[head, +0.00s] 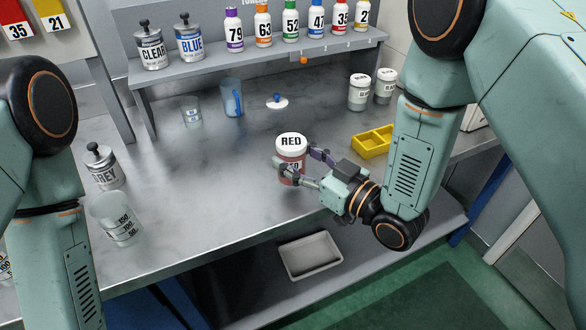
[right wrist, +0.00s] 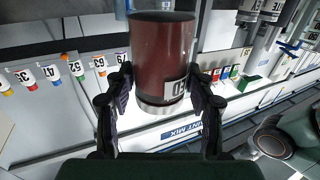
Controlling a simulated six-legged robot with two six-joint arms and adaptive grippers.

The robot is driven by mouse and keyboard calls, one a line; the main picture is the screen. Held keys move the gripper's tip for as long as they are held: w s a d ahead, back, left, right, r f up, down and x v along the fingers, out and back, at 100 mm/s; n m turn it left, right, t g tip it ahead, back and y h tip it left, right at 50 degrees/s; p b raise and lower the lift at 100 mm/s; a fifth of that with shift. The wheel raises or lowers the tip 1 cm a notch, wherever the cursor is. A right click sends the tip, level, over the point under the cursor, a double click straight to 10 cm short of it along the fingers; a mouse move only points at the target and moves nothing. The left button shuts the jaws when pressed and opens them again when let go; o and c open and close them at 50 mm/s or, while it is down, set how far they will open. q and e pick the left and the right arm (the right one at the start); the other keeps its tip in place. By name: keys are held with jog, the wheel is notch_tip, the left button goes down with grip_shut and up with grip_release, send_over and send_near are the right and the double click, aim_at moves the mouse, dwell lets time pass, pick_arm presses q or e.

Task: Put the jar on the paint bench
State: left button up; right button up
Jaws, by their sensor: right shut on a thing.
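The jar (head: 291,147) has a white lid marked RED and a reddish body. My right gripper (head: 307,166) is shut on it, one finger on each side. In the right wrist view the jar (right wrist: 162,50) fills the space between the fingers of the gripper (right wrist: 162,95). The jar is upright in the head view, over the paint bench (head: 215,185); I cannot tell whether its base touches the top. My left arm comes in at the left of the head view, but its gripper is out of frame.
A yellow divided tray (head: 374,142) lies right of the jar. Two pale jars (head: 359,92) stand behind it. A blue jug (head: 231,98), a small beaker (head: 191,112) and a white lid (head: 277,102) stand further back. A grey can (head: 103,167) and large beaker (head: 116,220) are left. The bench's middle is clear.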

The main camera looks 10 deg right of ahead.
aim_at(303, 173)
jog(key=shift+s+a+f, duration=0.15)
jog(key=shift+f, duration=0.4)
jog(key=shift+s+a+f, duration=0.1)
jog(key=shift+a+f, duration=0.05)
jog(key=shift+f, duration=0.4)
jog(key=shift+w+f, duration=0.15)
jog(key=shift+f, duration=0.1)
jog(key=shift+w+d+f, duration=0.1)
jog(key=shift+w+f, duration=0.05)
jog(key=shift+w, duration=0.2)
jog(key=shift+s+b, duration=0.35)
jog(key=shift+s, duration=0.05)
jog(key=o, duration=1.1)
jog(key=shift+f, duration=0.1)
jog(key=o, duration=0.4)
jog(key=shift+w+f, duration=0.15)
jog(key=shift+w, duration=0.15)
jog(key=shift+s, duration=0.25)
jog(key=shift+r, duration=0.4)
jog(key=v, duration=1.1)
jog(key=shift+s+d+p, duration=0.25)
jog(key=shift+s+p, duration=0.05)
jog(key=shift+p, duration=0.15)
jog(key=shift+d+f, duration=0.1)
